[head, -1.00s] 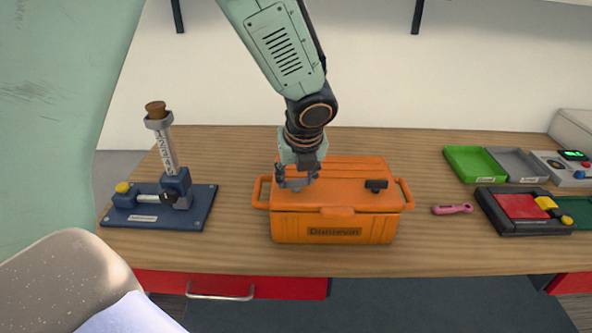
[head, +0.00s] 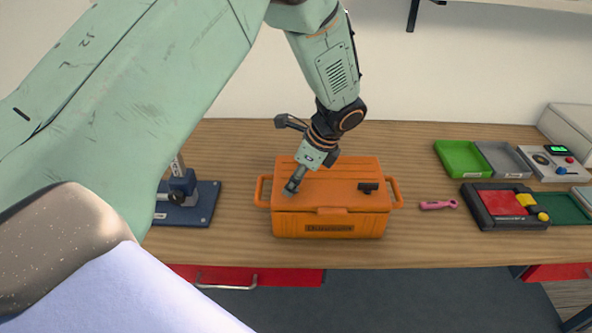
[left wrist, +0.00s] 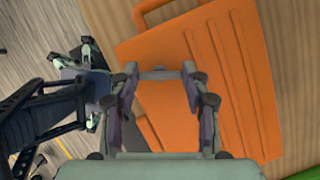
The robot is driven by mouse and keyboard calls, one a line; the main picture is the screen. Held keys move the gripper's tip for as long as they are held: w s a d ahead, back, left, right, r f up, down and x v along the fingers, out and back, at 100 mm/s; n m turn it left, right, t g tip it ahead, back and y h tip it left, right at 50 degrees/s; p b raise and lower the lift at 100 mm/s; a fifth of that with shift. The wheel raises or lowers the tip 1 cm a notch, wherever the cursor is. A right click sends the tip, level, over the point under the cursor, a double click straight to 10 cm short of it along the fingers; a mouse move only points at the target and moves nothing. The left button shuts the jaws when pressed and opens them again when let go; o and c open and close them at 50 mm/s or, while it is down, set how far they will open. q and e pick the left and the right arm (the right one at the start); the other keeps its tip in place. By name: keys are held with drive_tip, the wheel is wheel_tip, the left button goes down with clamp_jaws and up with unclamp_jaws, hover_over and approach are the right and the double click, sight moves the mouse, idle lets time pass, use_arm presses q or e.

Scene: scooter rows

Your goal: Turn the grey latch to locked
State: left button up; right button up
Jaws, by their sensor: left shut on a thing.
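The orange case (head: 330,222) stands shut on the wooden table, with a dark latch (head: 369,187) on the right of its lid. My left gripper (head: 291,188) is down at the left part of the lid, tilted, and shut on a small grey thing there. In the left wrist view a grey bar, which looks like the grey latch (left wrist: 160,74), lies between the fingertips of my left gripper. In the head view the fingers hide it, so its turn angle cannot be told.
A blue stand (head: 203,204) is left of the case, partly behind my arm. To the right are a pink tool (head: 438,205), a green tray (head: 461,158), a grey tray (head: 503,159) and a black-framed red block (head: 497,204). The table in front of the case is clear.

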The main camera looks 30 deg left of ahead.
use_arm(q)
drive_tip(key=shift+w+n+g+h+p, duration=0.15)
drive_tip(key=shift+n+g+p, duration=0.2)
drive_tip(key=shift+n, duration=0.6)
drive_tip(key=shift+n+g+h+p, duration=0.15)
drive_tip(key=shift+n+g+p, duration=0.2)
drive_tip(key=shift+n, duration=0.6)
drive_tip(key=o, duration=1.2)
drive_tip(key=shift+c, duration=0.2)
drive_tip(key=v, duration=1.2)
drive_tip(key=shift+w, duration=0.15)
drive_tip(key=shift+f, duration=0.1)
